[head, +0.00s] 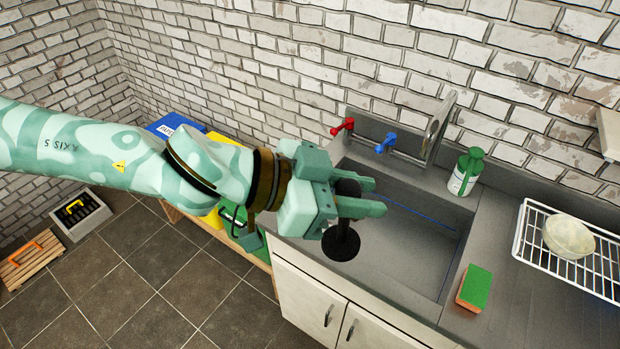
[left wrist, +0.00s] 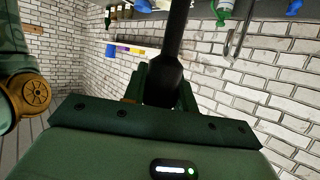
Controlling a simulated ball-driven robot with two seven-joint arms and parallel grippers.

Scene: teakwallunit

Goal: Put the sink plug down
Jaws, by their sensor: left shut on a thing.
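The black sink plug (head: 341,242) has a round flat disc at the bottom and a thick stem. My left gripper (head: 362,196) is shut on its stem and holds it upright, disc down, over the left end of the grey sink (head: 410,237). I cannot tell how far the disc is above the sink. In the left wrist view the dark stem of the plug (left wrist: 165,80) rises between the fingers. My right gripper is in neither view.
A red tap handle (head: 342,127) and a blue one (head: 386,142) stand behind the sink. A green-topped bottle (head: 465,172) and a green and orange sponge (head: 475,288) are to its right. A white wire rack (head: 530,232) holds a pale bowl (head: 568,236).

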